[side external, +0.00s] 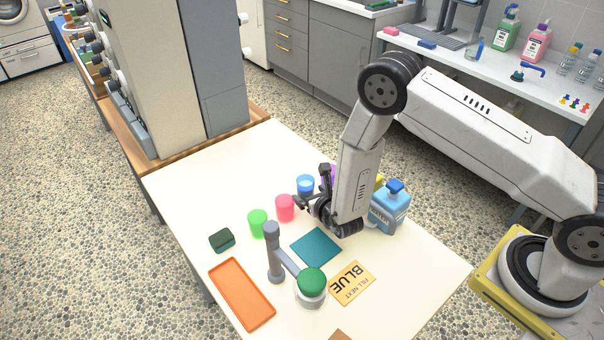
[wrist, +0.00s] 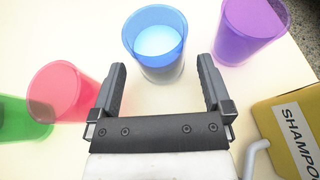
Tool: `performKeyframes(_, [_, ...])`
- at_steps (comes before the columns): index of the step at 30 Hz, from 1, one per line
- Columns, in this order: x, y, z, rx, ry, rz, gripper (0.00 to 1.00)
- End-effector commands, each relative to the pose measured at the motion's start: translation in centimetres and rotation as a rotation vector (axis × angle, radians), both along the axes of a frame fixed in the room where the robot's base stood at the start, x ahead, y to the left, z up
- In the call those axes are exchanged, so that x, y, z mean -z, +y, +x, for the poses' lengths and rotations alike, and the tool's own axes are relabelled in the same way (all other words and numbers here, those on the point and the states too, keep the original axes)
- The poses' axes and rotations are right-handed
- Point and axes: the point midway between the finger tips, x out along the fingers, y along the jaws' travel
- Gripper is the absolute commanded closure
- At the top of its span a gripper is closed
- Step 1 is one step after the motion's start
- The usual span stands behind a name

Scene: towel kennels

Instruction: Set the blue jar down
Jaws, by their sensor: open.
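The blue jar (side external: 305,183) stands upright on the white table, in a row with other coloured jars. In the wrist view the blue jar (wrist: 155,42) is translucent and open-topped, with a pale blue surface inside. My gripper (side external: 311,193) is low over the table, right beside the blue jar. In the wrist view my gripper (wrist: 162,68) is open, its two fingers pointing at the jar with the lower part of the jar between their tips. A gap shows on each side, so the fingers do not grip it.
Pink (side external: 285,207) and green (side external: 258,222) jars stand to the left; a purple jar (wrist: 250,30) stands to the right. A yellow shampoo container (wrist: 290,130) and blue bottle (side external: 390,207) are close by. A teal cloth (side external: 316,247), BLUE card (side external: 352,284) and orange tray (side external: 241,293) lie in front.

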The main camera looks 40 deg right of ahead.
Motion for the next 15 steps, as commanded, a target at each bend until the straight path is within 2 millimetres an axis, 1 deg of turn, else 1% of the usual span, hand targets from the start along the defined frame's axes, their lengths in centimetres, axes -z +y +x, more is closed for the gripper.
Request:
performKeyframes(5, [-1.1, 0.6, -2.2, -0.001, -0.002, 0.0, 0.0])
performKeyframes(15, [-5.1, 0.5, -2.0, 0.001, -0.006, -0.001, 0.0])
